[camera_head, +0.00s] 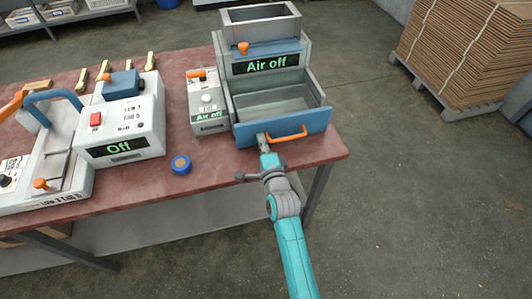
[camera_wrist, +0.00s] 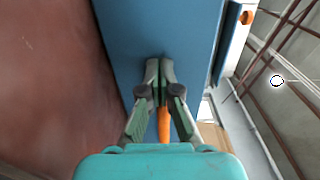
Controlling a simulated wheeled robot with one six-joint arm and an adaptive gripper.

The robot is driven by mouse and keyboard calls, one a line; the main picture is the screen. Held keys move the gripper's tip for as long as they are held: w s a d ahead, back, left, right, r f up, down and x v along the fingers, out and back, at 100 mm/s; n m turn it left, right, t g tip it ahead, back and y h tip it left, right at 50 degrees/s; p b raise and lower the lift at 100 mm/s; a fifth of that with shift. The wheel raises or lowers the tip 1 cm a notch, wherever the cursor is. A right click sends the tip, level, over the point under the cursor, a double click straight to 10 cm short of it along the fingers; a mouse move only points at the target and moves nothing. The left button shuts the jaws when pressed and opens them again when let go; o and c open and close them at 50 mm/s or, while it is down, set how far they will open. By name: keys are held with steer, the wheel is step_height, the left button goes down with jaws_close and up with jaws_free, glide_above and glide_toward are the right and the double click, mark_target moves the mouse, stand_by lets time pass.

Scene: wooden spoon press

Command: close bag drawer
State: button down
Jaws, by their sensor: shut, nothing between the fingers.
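The bag drawer (camera_head: 275,103) is a grey open tray with a blue front panel, pulled out from the blue and grey machine (camera_head: 262,55); its inside looks empty. An orange handle (camera_head: 288,134) sits on the drawer's front. My gripper (camera_head: 262,140) is shut, with its fingertips at the blue front, left of the handle. In the wrist view the shut fingertips (camera_wrist: 160,64) lie over the blue front panel (camera_wrist: 160,25), seemingly at or very near it. Part of the orange handle (camera_wrist: 164,125) shows between and beneath the fingers. Whether the tips touch the panel I cannot tell.
A small grey control box (camera_head: 207,105) reading "Air off" stands left of the drawer. A white machine (camera_head: 118,128) reading "Off" and a blue tape roll (camera_head: 180,164) are farther left on the red table (camera_head: 225,180). Stacked cardboard (camera_head: 460,45) stands at the right.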

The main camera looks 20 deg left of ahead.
mark_target(259, 132)
steer(key=x, duration=0.4)
steer(key=shift+w+a+r, duration=0.1)
steer(key=shift+w, duration=0.15)
steer(key=shift+r, duration=0.1)
